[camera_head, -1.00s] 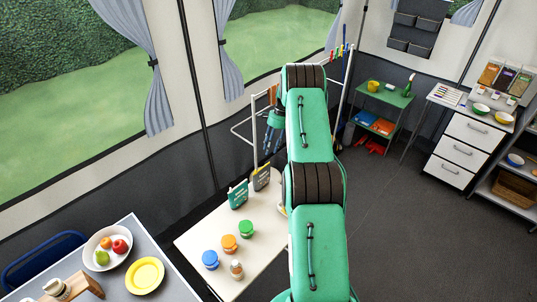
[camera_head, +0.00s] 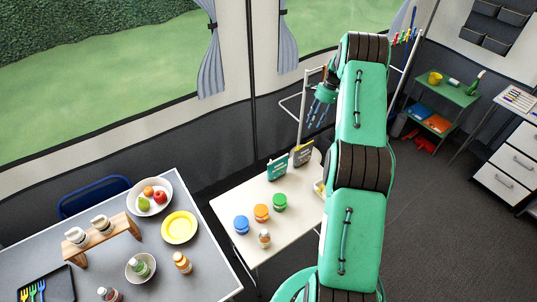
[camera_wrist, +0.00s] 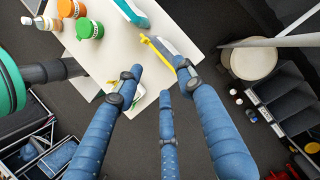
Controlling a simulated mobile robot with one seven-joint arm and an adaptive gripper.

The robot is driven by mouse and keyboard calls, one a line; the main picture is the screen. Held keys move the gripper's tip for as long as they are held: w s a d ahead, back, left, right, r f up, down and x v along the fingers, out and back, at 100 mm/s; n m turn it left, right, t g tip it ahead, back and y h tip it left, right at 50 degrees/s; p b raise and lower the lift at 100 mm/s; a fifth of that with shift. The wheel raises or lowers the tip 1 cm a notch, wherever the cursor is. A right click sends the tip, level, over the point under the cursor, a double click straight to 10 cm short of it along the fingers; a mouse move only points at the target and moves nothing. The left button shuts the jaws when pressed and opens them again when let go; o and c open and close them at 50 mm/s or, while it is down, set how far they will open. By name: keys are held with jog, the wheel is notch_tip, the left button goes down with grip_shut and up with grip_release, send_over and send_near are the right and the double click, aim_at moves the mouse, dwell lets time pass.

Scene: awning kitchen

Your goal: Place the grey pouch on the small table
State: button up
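The grey pouch (camera_head: 303,154), with yellow markings, stands upright on the small cream table (camera_head: 250,192) near its back right edge. A teal pouch (camera_head: 278,168) stands beside it to the left. In the wrist view the grey pouch (camera_wrist: 176,50) shows from above as a narrow strip with a yellow edge, just beyond my fingertips. My gripper (camera_head: 316,124) has blue fingers, hanging above and behind the pouch in the head view. In the wrist view my gripper (camera_wrist: 160,76) is open, its fingers apart with nothing between them. I see no contact with the pouch.
Blue (camera_head: 241,225), orange (camera_head: 261,213) and green (camera_head: 280,202) jars and a small bottle (camera_head: 264,238) stand on the small table. A grey table (camera_head: 205,255) with bowls adjoins at left. A white rack (camera_head: 300,118) stands close behind my gripper.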

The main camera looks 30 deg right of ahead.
jog(key=a+r+n+h, duration=0.1)
jog(key=a+r+n, duration=0.2)
jog(key=a+r, duration=1)
jog(key=a+r+n+h, duration=0.2)
jog(key=a+r+n, duration=0.1)
jog(key=a+r, duration=1.05)
jog(key=s+a+r+n+t+h, duration=0.1)
jog(key=s+a+r+n+t, duration=0.4)
jog(key=s+a+r, duration=1.25)
jog(key=s+a+f+n, duration=0.2)
jog(key=s+a, duration=0.3)
jog(key=s, duration=0.4)
jog(key=s+a+f+n, duration=0.2)
jog(key=s+a+n, duration=0.3)
jog(key=s, duration=0.4)
jog(key=shift+s+a+f+n+t, duration=0.2)
jog(key=shift+n+t, duration=0.1)
notch_tip(320, 180, down, 11)
jog(key=b, duration=1.1)
jog(key=shift+f, duration=0.15)
